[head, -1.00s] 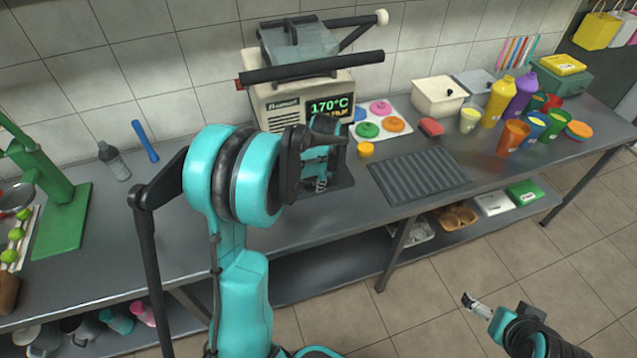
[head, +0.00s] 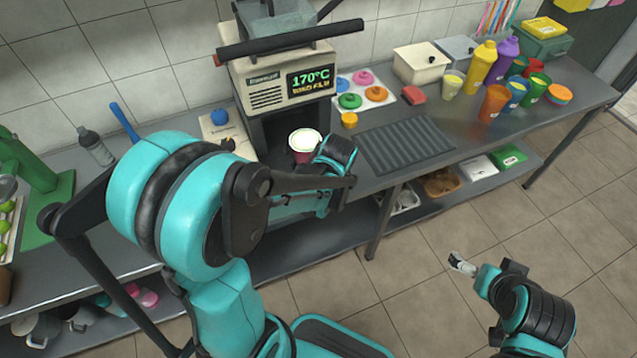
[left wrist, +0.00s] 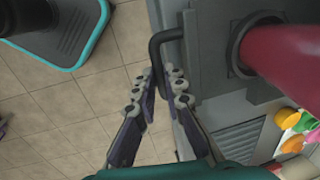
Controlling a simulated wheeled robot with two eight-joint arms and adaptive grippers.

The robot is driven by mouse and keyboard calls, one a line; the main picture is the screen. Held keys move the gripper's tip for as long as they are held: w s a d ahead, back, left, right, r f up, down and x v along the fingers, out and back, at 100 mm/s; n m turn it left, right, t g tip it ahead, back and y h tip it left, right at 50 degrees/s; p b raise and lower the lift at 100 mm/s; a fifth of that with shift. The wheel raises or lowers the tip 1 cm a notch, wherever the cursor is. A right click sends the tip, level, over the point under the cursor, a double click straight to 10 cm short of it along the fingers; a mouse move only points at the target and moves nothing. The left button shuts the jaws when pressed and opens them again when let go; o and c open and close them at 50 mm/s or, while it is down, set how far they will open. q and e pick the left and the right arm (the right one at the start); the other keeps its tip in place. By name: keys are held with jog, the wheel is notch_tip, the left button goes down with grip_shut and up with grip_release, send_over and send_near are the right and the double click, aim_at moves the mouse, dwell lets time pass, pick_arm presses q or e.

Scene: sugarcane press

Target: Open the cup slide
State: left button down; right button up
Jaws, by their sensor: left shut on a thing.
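The cup sealing machine (head: 264,77) stands on the counter with its display lit. A red cup with a white top (head: 304,141) sits upright at its front opening; its red side (left wrist: 290,55) fills the right of the left wrist view. It sits in a hole in the grey cup slide (left wrist: 212,60), which projects from the machine. My left gripper (left wrist: 157,85) has one finger on each side of the slide's black handle (left wrist: 157,48) and is shut on it. My arm hides the handle in the head view. My right gripper (head: 462,264) hangs over the floor, away from the counter.
A ribbed black mat (head: 405,145) lies right of the machine, with a small yellow cup (head: 349,120) beside it. Coloured lids (head: 350,101), bottles and cups stand farther back right. The floor in front of the counter (head: 440,305) is open.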

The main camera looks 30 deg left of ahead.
pick_arm(q)
jog(key=shift+s+d, duration=0.85)
jog(key=shift+d, duration=0.15)
jog(key=c, duration=1.6)
grip_release()
jog(key=r, duration=0.4)
jog(key=s+d+r, duration=0.1)
jog(key=r, duration=0.7)
jog(key=shift+s+d, duration=0.15)
jog(key=shift+d, duration=0.15)
jog(key=shift+f, duration=0.1)
jog(key=s+n+t, duration=0.1)
jog(key=n+t, duration=0.1)
jog(key=s+n+t+h, duration=0.1)
jog(key=s+n+t, duration=0.1)
jog(key=n, duration=0.1)
jog(key=s+r+n+t, duration=0.1)
jog(key=s+n+t, duration=0.1)
jog(key=shift+a+n+h, duration=0.3)
jog(key=shift+n, duration=0.1)
